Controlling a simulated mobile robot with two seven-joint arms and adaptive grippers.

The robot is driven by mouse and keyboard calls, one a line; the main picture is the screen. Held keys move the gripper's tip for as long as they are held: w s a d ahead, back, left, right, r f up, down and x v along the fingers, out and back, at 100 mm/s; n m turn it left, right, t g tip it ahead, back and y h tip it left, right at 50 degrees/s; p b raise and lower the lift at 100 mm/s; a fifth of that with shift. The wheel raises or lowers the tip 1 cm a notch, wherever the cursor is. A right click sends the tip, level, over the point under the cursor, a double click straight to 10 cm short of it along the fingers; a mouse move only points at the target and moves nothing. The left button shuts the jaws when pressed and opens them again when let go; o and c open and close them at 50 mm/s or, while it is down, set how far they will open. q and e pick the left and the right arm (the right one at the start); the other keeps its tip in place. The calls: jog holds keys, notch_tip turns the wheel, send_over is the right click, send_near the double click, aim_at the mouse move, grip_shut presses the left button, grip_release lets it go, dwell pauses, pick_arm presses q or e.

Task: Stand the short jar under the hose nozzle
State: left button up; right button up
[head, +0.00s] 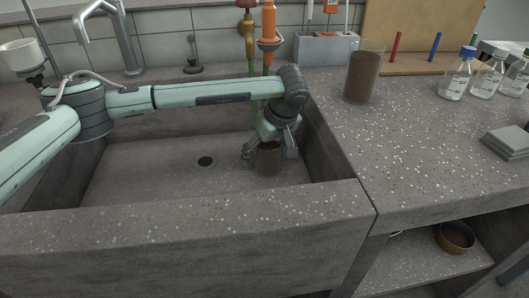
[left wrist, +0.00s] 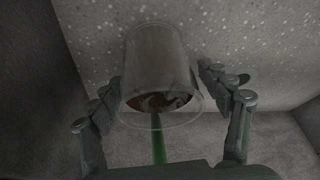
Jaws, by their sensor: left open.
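The short jar (head: 267,160), clear with a dark brown inside, stands upright on the sink floor near the sink's right wall. My left gripper (head: 268,149) is over it, with open fingers on either side. In the left wrist view the jar (left wrist: 158,62) is between the fingers, with small gaps at its sides. A green hose hangs at the back of the sink (head: 254,104), partly hidden by my left arm. It also shows as a green strip (left wrist: 158,149) by the jar's rim in the left wrist view. I cannot make out the nozzle end. My right gripper is not in view.
The concrete sink (head: 130,185) has a drain (head: 205,161) left of the jar. A taller jar with brown contents (head: 363,72) stands on the counter at right. Several bottles (head: 488,76) and grey slabs (head: 508,140) are further right. A faucet (head: 125,40) stands behind the sink.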

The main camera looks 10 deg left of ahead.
pick_arm(q)
jog(key=v, duration=1.1)
